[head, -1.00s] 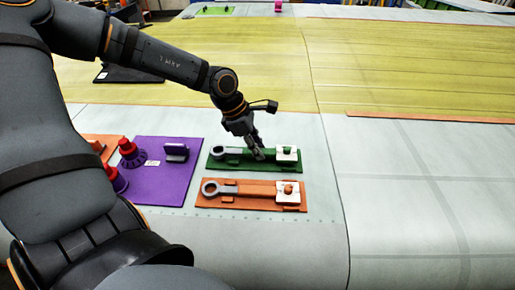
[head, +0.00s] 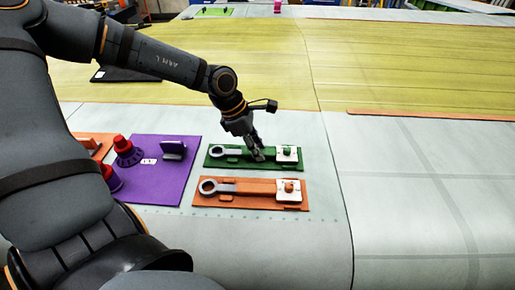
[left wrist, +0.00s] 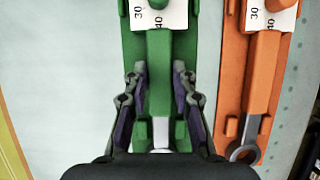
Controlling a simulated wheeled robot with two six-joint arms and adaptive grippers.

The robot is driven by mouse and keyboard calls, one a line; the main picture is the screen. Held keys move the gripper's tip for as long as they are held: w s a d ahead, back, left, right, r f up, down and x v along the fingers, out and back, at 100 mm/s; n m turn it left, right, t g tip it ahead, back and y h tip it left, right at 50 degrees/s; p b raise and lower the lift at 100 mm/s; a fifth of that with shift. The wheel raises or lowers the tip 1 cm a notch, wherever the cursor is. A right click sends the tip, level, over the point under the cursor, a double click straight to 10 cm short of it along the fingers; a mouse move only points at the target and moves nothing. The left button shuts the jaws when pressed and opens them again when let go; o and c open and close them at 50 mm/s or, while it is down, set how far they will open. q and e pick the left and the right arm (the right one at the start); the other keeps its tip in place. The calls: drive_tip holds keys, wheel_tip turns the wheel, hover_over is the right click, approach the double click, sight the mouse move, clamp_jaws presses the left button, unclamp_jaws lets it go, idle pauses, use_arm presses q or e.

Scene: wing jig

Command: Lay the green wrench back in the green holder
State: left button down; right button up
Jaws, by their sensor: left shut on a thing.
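The green holder (head: 213,163) lies flat on the pale wing surface, and it also fills the middle of the left wrist view (left wrist: 131,45). The green wrench (head: 230,151) lies along it, its grey ring at the left end and its handle toward the white tag. In the left wrist view the wrench's green handle (left wrist: 159,65) runs between the fingers and lines up with the holder. My left gripper (head: 257,155) is shut on the wrench, low over the holder. The ring is mostly hidden in the left wrist view. My right gripper is out of view.
An orange holder (head: 250,203) with its own wrench (head: 208,187) lies just in front. A purple board (head: 160,187) with red-topped pieces (head: 122,146) lies to the left. The wing surface to the right (head: 420,220) is clear.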

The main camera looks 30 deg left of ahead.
use_arm(q)
drive_tip(key=c, duration=1)
unclamp_jaws()
wheel_tip(320, 180, up, 10)
drive_tip(key=shift+r, duration=0.1)
